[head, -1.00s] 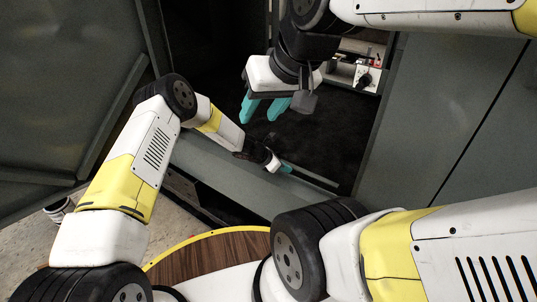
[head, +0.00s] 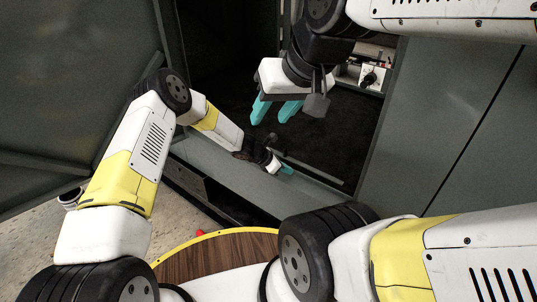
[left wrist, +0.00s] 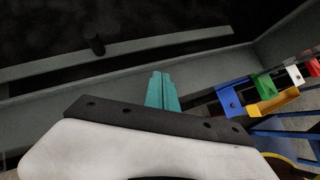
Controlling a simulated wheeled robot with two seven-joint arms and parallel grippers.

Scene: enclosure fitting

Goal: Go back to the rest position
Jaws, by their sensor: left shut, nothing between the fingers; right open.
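My left gripper (head: 287,170) is low in the head view, over the front sill of the grey enclosure (head: 230,180). Its teal fingers are closed together and empty; they also show in the left wrist view (left wrist: 162,92). My right gripper (head: 273,112) is higher in the head view, in front of the enclosure's dark opening. Its two teal fingers are apart and nothing is between them.
A grey door panel (head: 70,80) stands at the left and another grey panel (head: 450,120) at the right. A fitting with a black knob (head: 369,78) sits at the back right of the opening. In the left wrist view, coloured bins (left wrist: 272,100) stand at the right.

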